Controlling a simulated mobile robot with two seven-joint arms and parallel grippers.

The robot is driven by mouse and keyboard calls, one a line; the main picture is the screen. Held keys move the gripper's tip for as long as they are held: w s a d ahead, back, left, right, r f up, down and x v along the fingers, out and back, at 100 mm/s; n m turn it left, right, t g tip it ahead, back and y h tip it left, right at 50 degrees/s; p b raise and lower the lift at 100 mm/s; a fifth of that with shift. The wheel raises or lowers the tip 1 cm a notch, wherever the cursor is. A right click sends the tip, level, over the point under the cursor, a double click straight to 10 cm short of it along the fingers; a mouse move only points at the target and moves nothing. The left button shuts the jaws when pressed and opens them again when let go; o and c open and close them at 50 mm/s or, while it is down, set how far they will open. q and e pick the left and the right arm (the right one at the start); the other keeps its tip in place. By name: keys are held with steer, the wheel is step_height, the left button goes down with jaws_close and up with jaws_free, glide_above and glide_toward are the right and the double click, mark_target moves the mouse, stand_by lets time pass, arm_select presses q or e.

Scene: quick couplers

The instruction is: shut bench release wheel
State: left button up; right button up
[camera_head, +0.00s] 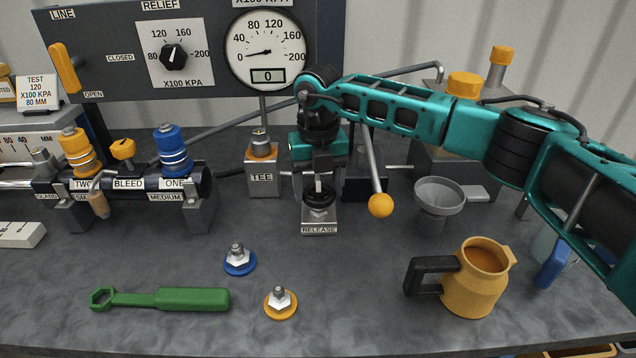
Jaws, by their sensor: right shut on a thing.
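The bench release wheel (319,200) is a small black wheel on a grey block labelled RELEASE, at the middle of the bench. My right arm reaches in from the right, and my right gripper (318,184) points down over the wheel. Its fingers are shut on the wheel, and they hide part of its top. How far the wheel is turned cannot be told. My left gripper is not in view.
A lever with an orange ball (380,205) stands just right of the wheel. The TEE block (263,175) is at its left. The gauge (266,50) reads 0. A grey funnel (440,195), orange jug (477,283) and green wrench (190,299) are around; the front middle bench is mostly clear.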

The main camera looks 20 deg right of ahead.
mark_target(318, 190)
stand_by(0.4)
steer(key=o, duration=1)
steer(key=shift+o, duration=0.2)
step_height(318, 190, up, 13)
